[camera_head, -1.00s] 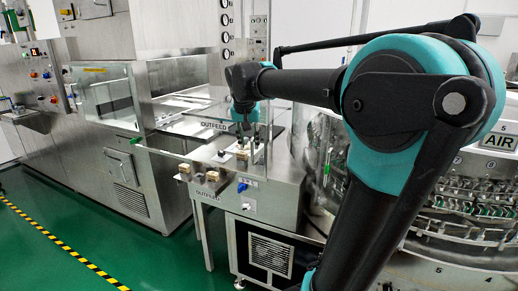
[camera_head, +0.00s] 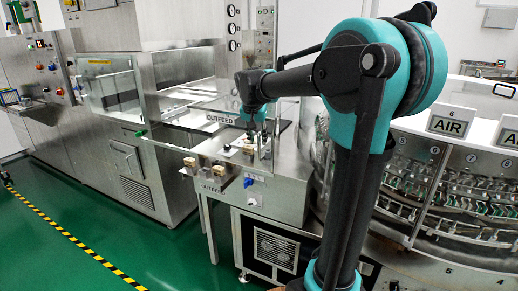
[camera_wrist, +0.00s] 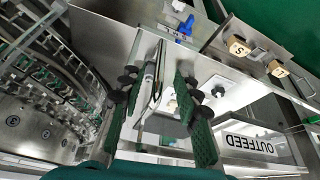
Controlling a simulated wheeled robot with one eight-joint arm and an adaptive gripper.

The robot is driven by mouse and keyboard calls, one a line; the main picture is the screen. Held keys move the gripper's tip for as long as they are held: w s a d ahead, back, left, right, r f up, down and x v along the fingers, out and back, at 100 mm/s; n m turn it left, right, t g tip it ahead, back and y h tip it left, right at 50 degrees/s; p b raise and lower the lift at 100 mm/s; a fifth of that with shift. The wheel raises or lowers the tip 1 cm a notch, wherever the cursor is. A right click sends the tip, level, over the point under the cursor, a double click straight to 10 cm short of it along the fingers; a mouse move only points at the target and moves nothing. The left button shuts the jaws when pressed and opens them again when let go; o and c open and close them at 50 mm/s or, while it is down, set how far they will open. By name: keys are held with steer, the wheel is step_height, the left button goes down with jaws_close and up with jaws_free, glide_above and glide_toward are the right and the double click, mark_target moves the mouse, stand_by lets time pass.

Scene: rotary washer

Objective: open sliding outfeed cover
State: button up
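The outfeed cover is of clear panels, and its outline is hard to make out in the head view. In the wrist view, a narrow upright metallic strip or handle (camera_wrist: 149,82), seemingly on the cover, stands between the fingers of my gripper (camera_wrist: 153,108). The two green-padded fingers are apart, one on each side of the strip, and I see a gap on both sides. In the head view my gripper (camera_head: 251,133) is low over the outfeed table (camera_head: 283,185), its fingers small and partly hidden by the clear panels.
The OUTFEED label (camera_wrist: 248,144) lies right of the fingers in the wrist view. Wooden-looking knobs (camera_wrist: 238,46) and a blue switch (camera_wrist: 185,27) sit on the table's front. The rotary washer (camera_head: 440,190) with AIR signs (camera_head: 450,122) stands close on the right. Green floor is free at left.

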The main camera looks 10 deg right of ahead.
mark_target(259, 157)
steer(key=x, duration=0.5)
steer(key=shift+w+f, duration=0.1)
steer(key=shift+f, duration=0.2)
steer(key=shift+c, duration=0.2)
jaws_close()
